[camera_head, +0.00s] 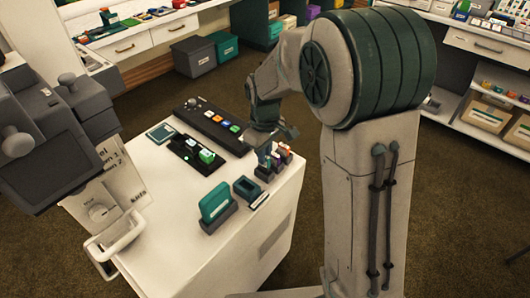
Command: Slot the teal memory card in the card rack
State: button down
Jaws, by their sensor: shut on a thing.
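My gripper (271,141) points down over the far right edge of the white counter. It is shut on a small, thin piece (264,151) that I take for the teal memory card; it is partly hidden and its colour is hard to tell. Directly below and beside it is the dark card rack (263,174), with several small upright cards in orange, purple and red. The held card is at the rack's left part; I cannot tell whether it is inside a slot or just above it.
The counter (182,262) also bears a large teal plate in a dark stand (215,203), a dark open box (246,189), a block with coloured pieces (196,153), a button panel (212,124) and a flat teal square (161,132). A grey monitor (50,155) stands left. The counter's front is clear.

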jog(key=shift+f, duration=0.35)
dwell(0.6)
jog(key=shift+f+b, duration=0.6)
jog(key=shift+f, duration=0.1)
jog(key=shift+f+b, duration=0.45)
jog(key=shift+f, duration=0.05)
dwell(0.4)
jog(key=c, duration=1.4)
grip_release()
jog(key=shift+o, duration=0.2)
jog(key=shift+r+p, duration=2.7)
jog(key=shift+r, duration=0.8)
